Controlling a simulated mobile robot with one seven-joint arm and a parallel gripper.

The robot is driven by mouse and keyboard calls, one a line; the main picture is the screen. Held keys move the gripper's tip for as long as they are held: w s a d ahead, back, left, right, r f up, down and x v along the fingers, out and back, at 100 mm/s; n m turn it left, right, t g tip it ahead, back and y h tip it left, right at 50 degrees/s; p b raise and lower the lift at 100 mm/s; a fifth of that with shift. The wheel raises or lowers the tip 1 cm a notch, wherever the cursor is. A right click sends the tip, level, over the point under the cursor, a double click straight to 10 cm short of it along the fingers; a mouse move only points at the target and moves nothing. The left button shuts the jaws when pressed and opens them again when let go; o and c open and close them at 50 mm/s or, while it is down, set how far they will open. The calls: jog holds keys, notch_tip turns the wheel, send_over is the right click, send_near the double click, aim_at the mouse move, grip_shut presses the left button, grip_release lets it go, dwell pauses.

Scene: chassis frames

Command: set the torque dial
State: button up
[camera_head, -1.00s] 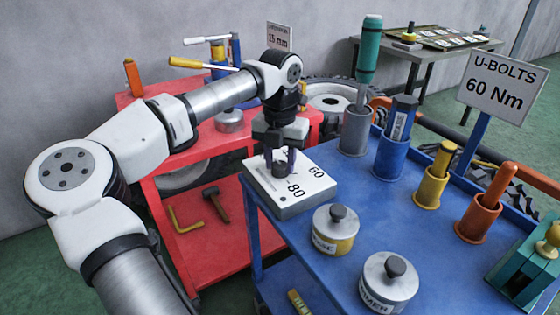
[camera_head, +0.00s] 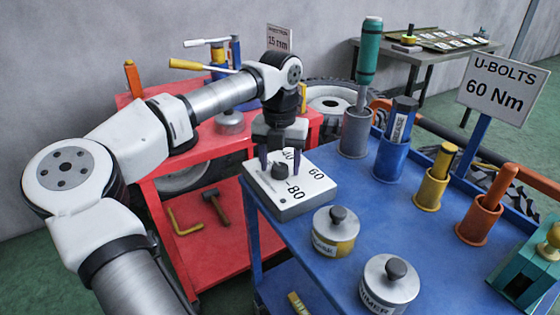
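Which mark the knob points at is too small to tell. My gripper (camera_head: 280,165) points down over the dial. Its two dark fingers are apart, one each side of the knob, with visible gaps. A sign (camera_head: 502,88) behind the cart reads "U-BOLTS 60 Nm".
The blue cart (camera_head: 350,195) holds two lidded tins (camera_head: 334,232) (camera_head: 389,285), a grey holder with a green-handled tool (camera_head: 369,60), and blue, yellow (camera_head: 432,188) and orange (camera_head: 478,222) holders. A red cart (camera_head: 215,245) stands left, under my arm.

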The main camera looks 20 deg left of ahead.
aim_at(280, 166)
notch_tip(280, 166, up, 14)
jog(key=shift+p, duration=0.4)
dwell(0.3)
jog(key=shift+f, duration=0.1)
